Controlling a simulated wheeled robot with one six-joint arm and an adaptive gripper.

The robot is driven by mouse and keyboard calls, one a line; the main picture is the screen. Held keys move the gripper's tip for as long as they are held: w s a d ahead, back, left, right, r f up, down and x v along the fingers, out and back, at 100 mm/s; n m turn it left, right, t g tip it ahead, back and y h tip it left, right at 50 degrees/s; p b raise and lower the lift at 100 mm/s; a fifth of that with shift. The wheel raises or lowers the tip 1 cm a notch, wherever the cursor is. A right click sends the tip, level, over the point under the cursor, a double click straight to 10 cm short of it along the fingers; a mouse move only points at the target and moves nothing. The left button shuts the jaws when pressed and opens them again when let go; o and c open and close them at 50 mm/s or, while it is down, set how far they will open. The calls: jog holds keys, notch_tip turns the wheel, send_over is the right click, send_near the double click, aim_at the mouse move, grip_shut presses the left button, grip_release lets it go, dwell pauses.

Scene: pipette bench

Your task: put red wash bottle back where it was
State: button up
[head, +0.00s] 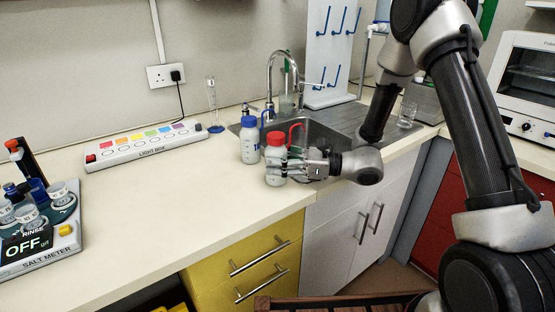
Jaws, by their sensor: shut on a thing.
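The red wash bottle (275,149) has a white body, a red cap and a red bent spout. It stands upright at the counter's front part, just left of the sink. My gripper (279,165) reaches in from the right and is shut around the bottle's body. The fingers hide part of its middle. I cannot tell whether its base touches the counter. A blue-capped wash bottle (250,143) stands upright just behind and to the left of it.
The sink (315,140) with its tap (270,75) lies behind my gripper. A salt meter (50,250) is at far left. The counter (160,205) between is clear.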

jog(key=o, duration=0.7)
jog(key=d, duration=0.4)
jog(key=s+d, duration=0.1)
jog(key=d, duration=0.3)
jog(key=s+d, duration=0.1)
jog(key=d, duration=0.2)
jog(key=shift+s+d+r, duration=0.1)
jog(key=shift+s+d, duration=0.05)
jog(key=shift+d, duration=0.25)
jog(key=s+d+r+n+g+h, duration=0.35)
jog(key=s+n, duration=0.25)
jog(key=s, duration=0.2)
jog(key=s+d+r+n+g+h, duration=0.25)
jog(key=s+n+h, duration=0.2)
jog(key=s, duration=0.35)
jog(key=s+d+r+n+t+h, duration=0.1)
jog(key=d+r+n+t+h, duration=0.1)
jog(key=d, duration=0.3)
jog(key=s+d+r+n+t+h, duration=0.2)
jog(key=d+r+n+h, duration=0.1)
jog(key=d, duration=0.3)
jog(key=s+d+r+n+t+h, duration=0.2)
jog(key=d+r+n+t+h, duration=0.1)
jog(key=d+n+h, duration=0.1)
jog(key=shift+s+d+r+n+h, duration=0.1)
jog(key=shift+d+r+n+h, duration=0.1)
jog(key=shift+d, duration=0.25)
jog(key=shift+s+d+r+n+h, duration=0.1)
jog(key=shift+d+r+n, duration=0.05)
jog(key=shift+d, duration=0.3)
